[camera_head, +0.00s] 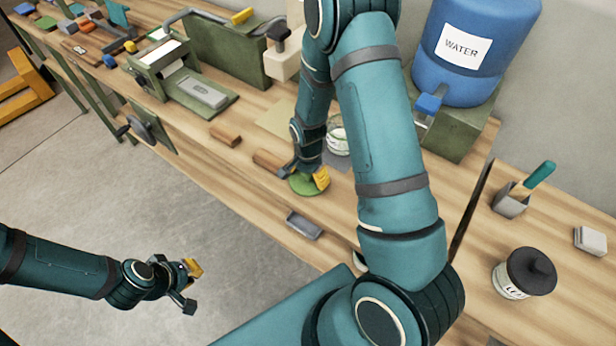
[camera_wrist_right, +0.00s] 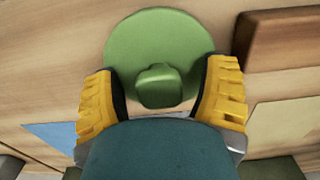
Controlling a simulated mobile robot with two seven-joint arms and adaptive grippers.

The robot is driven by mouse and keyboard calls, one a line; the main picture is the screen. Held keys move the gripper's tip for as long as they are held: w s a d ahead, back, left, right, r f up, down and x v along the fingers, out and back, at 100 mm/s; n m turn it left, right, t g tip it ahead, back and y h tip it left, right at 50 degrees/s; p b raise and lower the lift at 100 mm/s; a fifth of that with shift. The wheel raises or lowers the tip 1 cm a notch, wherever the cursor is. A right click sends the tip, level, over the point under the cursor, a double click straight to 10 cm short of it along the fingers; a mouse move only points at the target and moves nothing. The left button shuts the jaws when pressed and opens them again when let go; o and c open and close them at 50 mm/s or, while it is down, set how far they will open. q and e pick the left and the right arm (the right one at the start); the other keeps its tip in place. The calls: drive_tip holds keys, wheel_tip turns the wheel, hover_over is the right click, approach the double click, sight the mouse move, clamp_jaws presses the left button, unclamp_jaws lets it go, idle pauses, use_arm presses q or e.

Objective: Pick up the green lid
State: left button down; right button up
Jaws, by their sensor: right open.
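The green lid (camera_head: 306,186) lies flat on the wooden table under my right gripper (camera_head: 312,176). In the right wrist view the round green lid (camera_wrist_right: 160,45) shows with a raised knob (camera_wrist_right: 160,87) in its middle. The yellow fingers of my right gripper (camera_wrist_right: 163,98) stand apart on both sides of the knob, with gaps between, so the gripper is open. My left gripper (camera_head: 190,285) is over the floor at the lower left, away from the table, with its fingers apart.
A brown block (camera_head: 268,161) lies beside the lid. A glass jar (camera_head: 338,138) stands behind my right arm. A grey tray (camera_head: 304,225) sits at the table's front edge. A blue water container (camera_head: 470,75) stands on a green box (camera_head: 452,132). A dark-lidded jar (camera_head: 524,273) is at the right.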

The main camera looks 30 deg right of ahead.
drive_tip(key=c, duration=1.1)
drive_tip(key=shift+c, duration=0.2)
drive_tip(key=shift+r, duration=0.1)
